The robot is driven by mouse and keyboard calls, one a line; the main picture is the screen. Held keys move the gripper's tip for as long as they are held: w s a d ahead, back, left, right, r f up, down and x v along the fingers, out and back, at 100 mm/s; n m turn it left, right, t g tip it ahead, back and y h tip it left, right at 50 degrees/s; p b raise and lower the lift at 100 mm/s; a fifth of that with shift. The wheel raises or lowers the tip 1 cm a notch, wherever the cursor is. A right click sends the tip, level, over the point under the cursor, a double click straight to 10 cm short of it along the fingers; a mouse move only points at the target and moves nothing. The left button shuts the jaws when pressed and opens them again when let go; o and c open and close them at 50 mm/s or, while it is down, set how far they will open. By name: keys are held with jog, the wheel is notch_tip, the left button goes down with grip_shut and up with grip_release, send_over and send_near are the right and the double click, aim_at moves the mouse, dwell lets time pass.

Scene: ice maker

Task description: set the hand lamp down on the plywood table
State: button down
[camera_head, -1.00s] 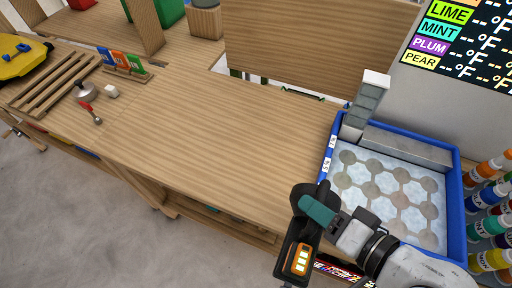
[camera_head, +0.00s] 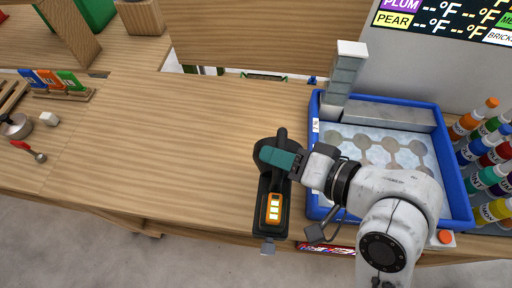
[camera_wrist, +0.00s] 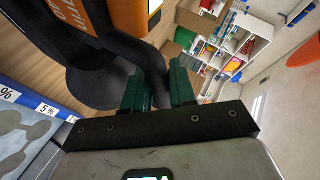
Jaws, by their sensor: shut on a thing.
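The hand lamp (camera_head: 272,205) is black with an orange-framed panel of lit bars. In the head view it is over the front part of the plywood table (camera_head: 190,130), near the front edge. My gripper (camera_head: 282,158) is shut on the hand lamp at its upper part, with teal fingers. In the wrist view the dark lamp body (camera_wrist: 105,65) fills the upper left, between and beyond the green fingers (camera_wrist: 160,88). I cannot tell whether the lamp's underside touches the table.
A blue tray (camera_head: 458,190) with a moulded grey ice plate stands to the right, with a block stack (camera_head: 345,75) at its back left corner. Coloured bottles (camera_head: 490,160) line the far right. The table's middle is clear.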

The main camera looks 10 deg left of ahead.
aim_at(265, 144)
jog(key=w+a, duration=0.1)
jog(key=w+a+f, duration=0.1)
jog(key=w, duration=0.1)
jog(key=w+f, duration=0.1)
jog(key=w, duration=0.1)
jog(key=shift+w+a+f+p, duration=0.1)
jog(key=shift+a+p, duration=0.2)
jog(key=shift+a, duration=0.1)
jog(key=w+a+f+p, duration=0.1)
jog(key=w+f, duration=0.3)
jog(key=f, duration=0.5)
jog(key=shift+w+a, duration=0.2)
jog(key=shift+a, duration=0.4)
jog(key=shift+f, duration=0.2)
jog(key=c, duration=0.9)
grip_release()
jog(key=shift+s+f, duration=0.1)
jog(key=b+v, duration=0.1)
jog(key=v, duration=1.1)
